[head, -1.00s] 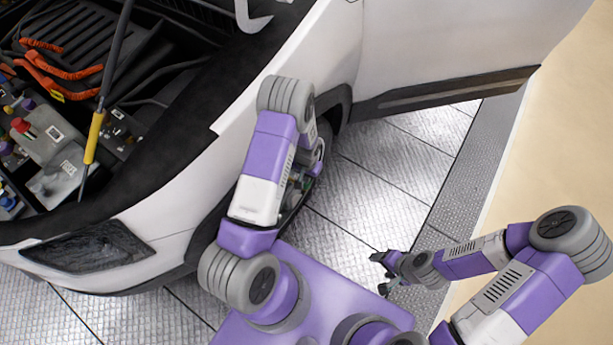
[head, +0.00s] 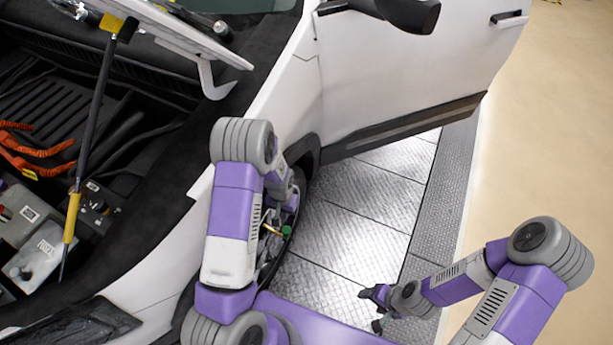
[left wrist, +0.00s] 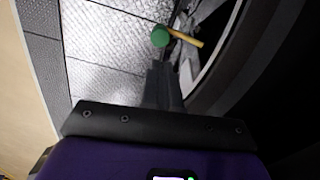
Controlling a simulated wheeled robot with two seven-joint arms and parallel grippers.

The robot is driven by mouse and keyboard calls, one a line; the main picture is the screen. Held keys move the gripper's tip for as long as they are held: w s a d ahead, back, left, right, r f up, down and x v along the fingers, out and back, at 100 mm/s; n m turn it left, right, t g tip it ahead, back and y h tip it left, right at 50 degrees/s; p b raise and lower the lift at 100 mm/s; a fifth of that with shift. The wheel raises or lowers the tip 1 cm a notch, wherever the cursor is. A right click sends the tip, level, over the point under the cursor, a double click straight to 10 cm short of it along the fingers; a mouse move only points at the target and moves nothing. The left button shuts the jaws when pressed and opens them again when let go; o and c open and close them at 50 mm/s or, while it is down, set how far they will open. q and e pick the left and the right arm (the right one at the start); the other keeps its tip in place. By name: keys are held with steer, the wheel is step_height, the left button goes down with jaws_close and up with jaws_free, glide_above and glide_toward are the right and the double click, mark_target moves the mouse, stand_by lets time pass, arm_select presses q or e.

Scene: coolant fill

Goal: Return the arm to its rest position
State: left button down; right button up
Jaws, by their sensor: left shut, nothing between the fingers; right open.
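My left arm (head: 232,220) reaches down beside the front wheel of the white car. In the head view its gripper is hidden behind the arm. In the left wrist view my left gripper (left wrist: 163,82) is shut and empty, with its fingers close to the wheel's edge. My right gripper (head: 375,308) is open and empty, held above the metal floor to the right of the car.
The car's front fender (head: 155,270) and open engine bay (head: 60,150) lie left of my left arm. A green-headed, yellow-handled object (left wrist: 160,37) is near the wheel. A side mirror (head: 408,12) juts out above. Floor plates (head: 350,240) between the arms are clear.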

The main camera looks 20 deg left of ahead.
arm_select(q)
steer(key=s+d+f+n+h, duration=0.1)
steer(key=s+d+h, duration=0.3)
steer(key=s+d, duration=1.1)
steer(key=shift+s+d+f+n, duration=0.4)
steer(key=shift+d+f, duration=0.05)
steer(key=shift+f, duration=0.35)
